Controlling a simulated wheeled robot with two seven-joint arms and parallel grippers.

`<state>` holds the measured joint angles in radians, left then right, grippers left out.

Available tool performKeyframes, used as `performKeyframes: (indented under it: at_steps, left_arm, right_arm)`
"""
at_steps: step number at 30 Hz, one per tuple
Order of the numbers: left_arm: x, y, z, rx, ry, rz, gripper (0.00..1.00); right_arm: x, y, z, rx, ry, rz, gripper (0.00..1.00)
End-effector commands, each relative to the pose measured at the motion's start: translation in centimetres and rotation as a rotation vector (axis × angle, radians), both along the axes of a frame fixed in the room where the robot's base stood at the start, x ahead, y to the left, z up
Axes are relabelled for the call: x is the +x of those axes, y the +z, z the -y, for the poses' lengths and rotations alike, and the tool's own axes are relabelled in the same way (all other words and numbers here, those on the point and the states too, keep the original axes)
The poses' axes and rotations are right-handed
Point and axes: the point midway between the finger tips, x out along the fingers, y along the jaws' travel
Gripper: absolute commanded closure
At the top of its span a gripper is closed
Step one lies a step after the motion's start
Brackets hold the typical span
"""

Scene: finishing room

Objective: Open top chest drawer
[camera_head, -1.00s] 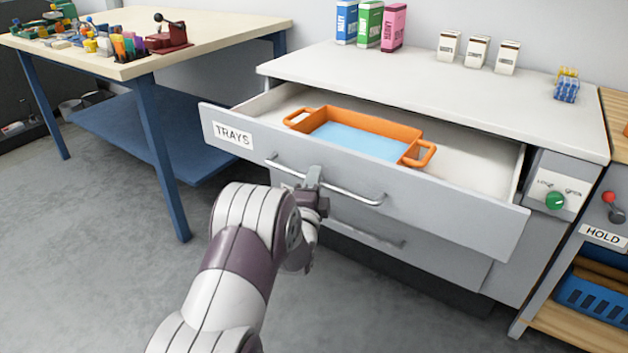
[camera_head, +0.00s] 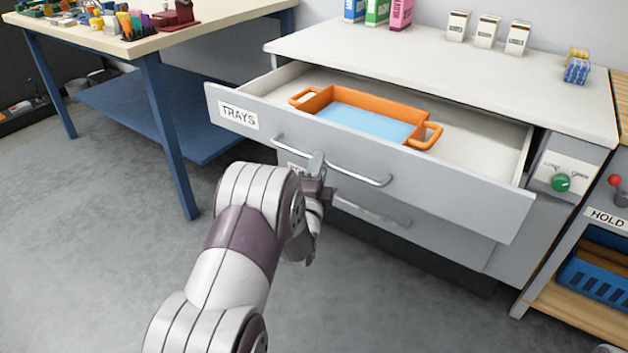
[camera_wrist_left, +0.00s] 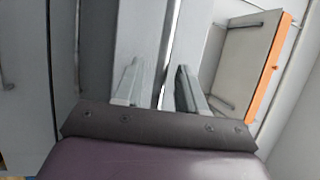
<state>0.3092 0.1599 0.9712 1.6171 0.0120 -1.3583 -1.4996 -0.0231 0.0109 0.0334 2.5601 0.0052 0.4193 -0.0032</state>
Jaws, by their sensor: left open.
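The top chest drawer (camera_head: 450,193), labelled TRAYS, is pulled out from the chest (camera_head: 440,68). An orange tray (camera_head: 398,108) with a blue bottom lies inside it. The drawer's metal bar handle (camera_head: 357,176) runs across its front. My left gripper (camera_head: 317,162) is at the handle's middle in the head view. In the left wrist view my left gripper's two fingers (camera_wrist_left: 157,85) stand apart, with a bright bar (camera_wrist_left: 170,45) showing between them. Whether they touch the handle I cannot tell. My right gripper does not show.
A lower drawer handle (camera_head: 372,211) is below the open drawer. A blue-legged workbench (camera_head: 115,66) stands at the left. A green knob (camera_head: 560,182) is on the chest's right panel. A HOLD shelf with a blue basket (camera_head: 592,272) is at the right.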

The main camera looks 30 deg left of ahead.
Motion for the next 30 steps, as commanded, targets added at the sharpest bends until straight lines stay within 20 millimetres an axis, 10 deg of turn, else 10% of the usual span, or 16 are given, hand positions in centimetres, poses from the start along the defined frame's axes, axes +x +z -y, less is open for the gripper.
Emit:
performKeyframes:
  at_steps: [12, 30]
  left_arm:
    - [-9.0, -1.5, 3.0, -0.001, 0.000, -0.002, 0.60]
    - [-9.6, -1.8, 3.2, -0.009, -0.002, 0.002, 0.60]
  right_arm:
    - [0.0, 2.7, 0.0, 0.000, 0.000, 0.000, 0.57]
    - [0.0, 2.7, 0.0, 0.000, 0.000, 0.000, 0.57]
